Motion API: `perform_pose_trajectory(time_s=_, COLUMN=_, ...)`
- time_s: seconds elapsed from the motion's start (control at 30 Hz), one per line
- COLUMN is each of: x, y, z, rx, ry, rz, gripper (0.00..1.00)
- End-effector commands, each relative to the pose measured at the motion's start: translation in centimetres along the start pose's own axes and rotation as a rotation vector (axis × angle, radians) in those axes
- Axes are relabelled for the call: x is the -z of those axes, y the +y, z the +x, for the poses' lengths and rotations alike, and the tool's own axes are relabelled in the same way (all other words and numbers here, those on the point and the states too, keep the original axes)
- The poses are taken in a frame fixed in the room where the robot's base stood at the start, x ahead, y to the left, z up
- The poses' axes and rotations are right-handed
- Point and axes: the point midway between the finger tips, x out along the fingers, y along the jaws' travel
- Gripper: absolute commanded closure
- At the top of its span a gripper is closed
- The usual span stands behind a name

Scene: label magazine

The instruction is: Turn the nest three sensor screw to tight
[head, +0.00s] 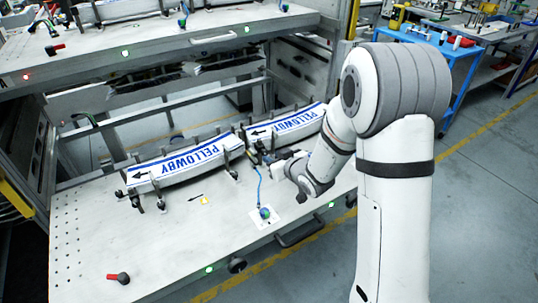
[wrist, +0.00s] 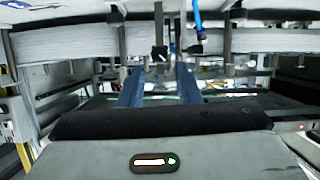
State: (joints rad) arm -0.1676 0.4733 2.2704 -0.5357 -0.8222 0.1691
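My gripper (wrist: 159,74) reaches in from the right to the gap between two label stacks. In the wrist view its two blue-grey fingers stand apart with nothing gripped between them. A small black knob (wrist: 158,52), possibly the sensor screw, shows just beyond and between the fingertips. I cannot tell which nest it belongs to or how tight it is. A blue cable (head: 259,183) runs from near my gripper to a small round fitting (head: 265,213) on a white plate. In the head view the fingertips are small and the screw is not clear.
Label stacks marked PELLOWBY, one on the left (head: 178,167) and one on the right (head: 287,124), stand among upright posts on the grey deck (head: 165,235). An upper shelf (head: 140,50) overhangs the back. The front deck is mostly clear.

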Motion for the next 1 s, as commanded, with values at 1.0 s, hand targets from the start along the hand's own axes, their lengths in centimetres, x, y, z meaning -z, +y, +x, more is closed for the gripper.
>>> perform_pose_trajectory(time_s=1.0, x=0.0, y=0.4, z=4.5, rx=-0.006, ry=0.001, rz=0.004, gripper=0.99)
